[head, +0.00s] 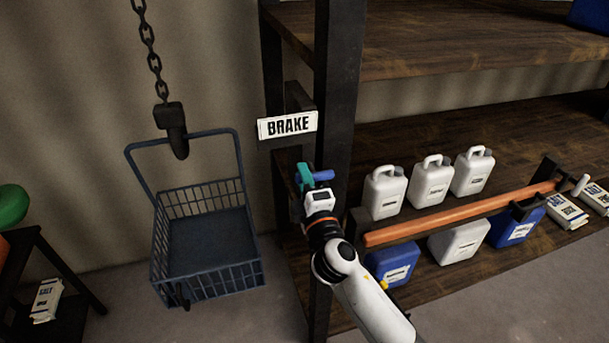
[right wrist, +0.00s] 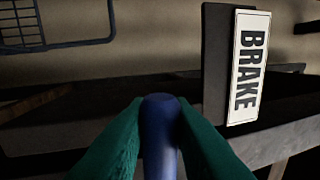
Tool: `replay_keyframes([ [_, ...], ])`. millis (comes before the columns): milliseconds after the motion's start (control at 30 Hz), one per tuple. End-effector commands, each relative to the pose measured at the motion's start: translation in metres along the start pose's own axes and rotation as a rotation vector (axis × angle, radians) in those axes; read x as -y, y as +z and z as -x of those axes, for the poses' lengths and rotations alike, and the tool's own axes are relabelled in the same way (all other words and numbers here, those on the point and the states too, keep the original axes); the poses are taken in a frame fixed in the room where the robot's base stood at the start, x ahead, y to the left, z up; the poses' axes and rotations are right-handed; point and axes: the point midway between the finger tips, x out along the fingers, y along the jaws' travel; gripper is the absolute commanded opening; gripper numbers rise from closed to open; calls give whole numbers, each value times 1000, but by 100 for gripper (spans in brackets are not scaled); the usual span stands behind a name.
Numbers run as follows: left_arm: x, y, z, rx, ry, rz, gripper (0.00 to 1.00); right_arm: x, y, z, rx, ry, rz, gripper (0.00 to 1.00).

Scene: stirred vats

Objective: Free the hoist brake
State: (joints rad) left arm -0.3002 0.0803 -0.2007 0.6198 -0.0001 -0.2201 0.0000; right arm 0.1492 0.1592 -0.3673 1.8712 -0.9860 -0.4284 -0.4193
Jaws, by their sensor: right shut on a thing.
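A white sign reading BRAKE (head: 287,125) is fixed to the dark shelf post; it also shows in the right wrist view (right wrist: 248,66). Below the sign is a blue brake handle (head: 322,175), which stands between the green fingers in the right wrist view (right wrist: 160,135). My right gripper (head: 305,176) is shut on this handle. The far end of the handle's mount is hidden by the gripper. A dark blue wire basket (head: 208,225) hangs from a hook (head: 175,130) on a chain (head: 151,55) to the left of the post. My left gripper is not in view.
White jugs (head: 431,182) and blue jugs (head: 394,262) stand on the lower shelf at the right. An orange bar (head: 460,214) runs along the shelf front. A dark stand (head: 40,262) with a white bag (head: 46,299) is at the left. Floor shows around the basket.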

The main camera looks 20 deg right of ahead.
Motion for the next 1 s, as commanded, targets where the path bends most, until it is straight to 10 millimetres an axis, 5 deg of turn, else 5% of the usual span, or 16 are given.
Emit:
replay_keyframes([
  [733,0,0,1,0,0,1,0,-4,0,1,16,4,81,0],
  [767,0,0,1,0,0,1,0,-4,0,1,16,4,81,25],
  [800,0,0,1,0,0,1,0,-4,0,1,16,4,81,31],
  [867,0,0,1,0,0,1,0,-4,0,1,16,3,81,40],
  [1000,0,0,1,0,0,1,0,-3,0,1,16,2,79,40],
])
